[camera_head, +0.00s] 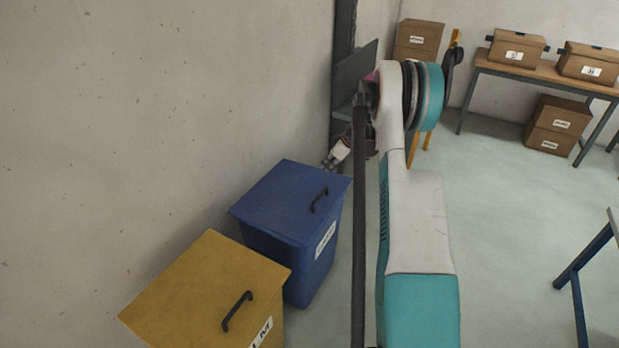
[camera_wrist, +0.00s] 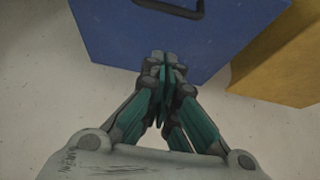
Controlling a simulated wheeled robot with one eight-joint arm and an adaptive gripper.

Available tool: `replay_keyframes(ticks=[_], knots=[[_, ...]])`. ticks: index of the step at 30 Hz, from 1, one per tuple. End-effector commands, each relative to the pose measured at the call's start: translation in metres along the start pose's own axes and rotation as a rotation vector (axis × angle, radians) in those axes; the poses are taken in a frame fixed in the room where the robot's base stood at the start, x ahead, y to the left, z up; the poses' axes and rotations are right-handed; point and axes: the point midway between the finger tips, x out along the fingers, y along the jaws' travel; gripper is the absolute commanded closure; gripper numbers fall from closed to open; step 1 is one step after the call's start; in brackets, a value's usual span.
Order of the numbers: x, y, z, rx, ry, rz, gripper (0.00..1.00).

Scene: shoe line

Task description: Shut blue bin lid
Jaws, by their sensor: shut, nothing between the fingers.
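The blue bin (camera_head: 292,262) stands against the wall, with its blue lid (camera_head: 285,197) lying flat over the top and looking shut. A black handle (camera_head: 320,199) sits near the lid's front edge. My gripper (camera_head: 328,165) is beyond the bin's far right corner in the head view, fingers together and empty. In the wrist view my gripper (camera_wrist: 163,62) is shut in front of the blue lid (camera_wrist: 110,35), overlapping its edge. Part of the black handle (camera_wrist: 175,10) shows at the top. I cannot tell whether the fingertips touch the lid.
A yellow bin with a shut-looking lid (camera_head: 193,280) stands beside the blue bin, nearer the camera. A grey wall (camera_head: 150,110) runs close along the left. Boxes and a table (camera_head: 545,74) stand at the far right.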

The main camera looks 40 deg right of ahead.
Motion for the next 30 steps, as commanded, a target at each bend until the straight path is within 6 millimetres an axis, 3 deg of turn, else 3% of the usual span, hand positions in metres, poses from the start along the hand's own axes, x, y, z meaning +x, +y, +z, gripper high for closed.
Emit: replay_keyframes(ticks=[15,21,30], knots=[[0.099,-0.001,0.003,-0.002,0.002,-0.001,1.0],[0.115,-0.001,0.022,-0.002,0.002,-0.001,1.0],[0.12,-0.001,0.028,-0.002,0.002,-0.002,1.0]])
